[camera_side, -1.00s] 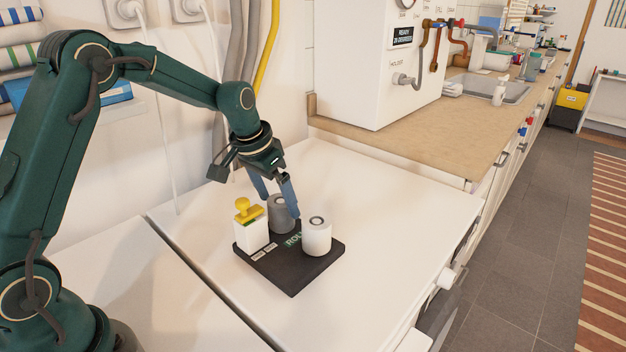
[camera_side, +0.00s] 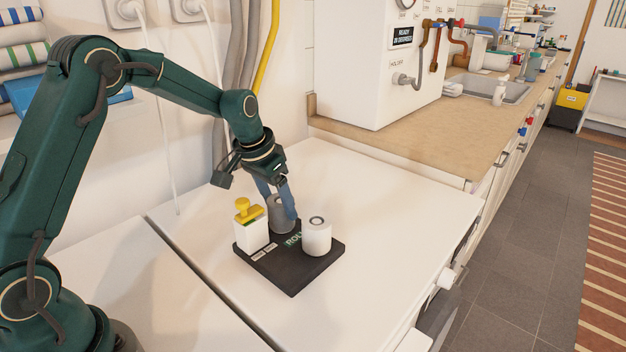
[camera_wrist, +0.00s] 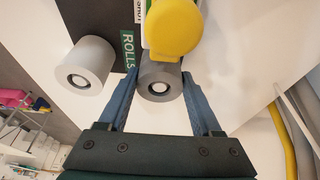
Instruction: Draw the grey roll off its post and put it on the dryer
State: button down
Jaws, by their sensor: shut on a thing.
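The grey roll (camera_side: 278,222) stands upright on a post at the back of the black board (camera_side: 291,279), with the post's end showing in its centre hole in the wrist view (camera_wrist: 158,87). My gripper (camera_side: 281,207) points down with one blue finger on each side of the roll. In the wrist view my gripper (camera_wrist: 160,74) is shut on it. The roll still appears to rest at board level. Two white appliance tops lie side by side, the right one (camera_side: 390,220) under the board and the left one (camera_side: 150,275) bare; no label shows which is the dryer.
A white roll (camera_side: 317,237) stands on the board to the right of the grey one. A dark gap separates the tops. The left top is clear.

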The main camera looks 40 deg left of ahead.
aim_at(279, 206)
jog(key=shift+r, duration=0.65)
jog(key=shift+r, duration=3.3)
jog(key=shift+s+d+f+m, duration=0.1)
jog(key=shift+s+d+m, duration=0.05)
jog(key=shift+d+m, duration=0.15)
jog(key=s+d+f+m, duration=0.1)
jog(key=d+f, duration=0.1)
jog(key=d, duration=0.5)
jog(key=d+f+m, duration=0.1)
jog(key=d+f, duration=0.1)
jog(key=d, duration=0.4)
jog(key=s+d+f+m+h, duration=0.1)
jog(key=d+f+m, duration=0.1)
jog(key=d, duration=0.5)
jog(key=shift+s+d+f, duration=0.25)
jog(key=shift+s+d, duration=0.1)
jog(key=shift+f, duration=1.9)
